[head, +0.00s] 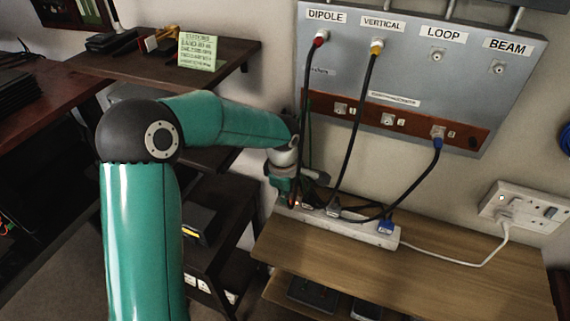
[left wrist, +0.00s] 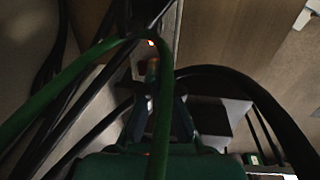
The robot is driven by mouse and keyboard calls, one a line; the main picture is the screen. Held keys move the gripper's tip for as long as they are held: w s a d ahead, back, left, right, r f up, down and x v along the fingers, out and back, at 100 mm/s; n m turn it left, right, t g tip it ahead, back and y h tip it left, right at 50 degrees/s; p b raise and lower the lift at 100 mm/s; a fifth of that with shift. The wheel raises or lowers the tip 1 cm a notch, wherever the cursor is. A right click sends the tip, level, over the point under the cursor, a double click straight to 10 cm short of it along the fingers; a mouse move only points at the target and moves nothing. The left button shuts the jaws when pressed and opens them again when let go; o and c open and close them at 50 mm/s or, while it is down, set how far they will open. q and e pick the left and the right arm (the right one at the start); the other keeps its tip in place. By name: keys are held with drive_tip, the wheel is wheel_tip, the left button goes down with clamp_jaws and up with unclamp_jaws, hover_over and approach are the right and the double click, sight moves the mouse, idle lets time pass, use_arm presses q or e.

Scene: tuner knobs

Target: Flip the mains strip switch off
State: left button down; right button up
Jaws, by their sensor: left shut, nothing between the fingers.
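The white mains strip (head: 350,228) lies on the wooden shelf below the grey antenna panel, with several plugs and cables on it. A small red-orange glow shows at its left end, by my left gripper (head: 292,200). My left gripper is shut and empty, pointing down at that end. Its fingertips and the switch are largely hidden by cables, so I cannot tell whether they touch. In the left wrist view, a small red light (left wrist: 151,43) shows on the strip beyond the dark fingers (left wrist: 155,95). A green cable crosses in front of them. My right gripper is not in view.
The grey panel (head: 420,75) hangs above, with black cables and a blue-ended cable looping down to the strip. A white wall socket (head: 525,206) is at the right. The wooden shelf (head: 460,260) has free room at its front right.

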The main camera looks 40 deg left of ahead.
use_arm(q)
wheel_tip(320, 180, up, 5)
drive_tip(key=shift+s+d+f+p, duration=0.1)
drive_tip(key=shift+f+p, duration=0.05)
drive_tip(key=shift+p, duration=0.55)
wheel_tip(320, 180, up, 19)
drive_tip(key=s, duration=0.2)
drive_tip(key=shift+s+d, duration=0.2)
drive_tip(key=shift+d, duration=0.05)
drive_tip(key=shift+f, duration=0.15)
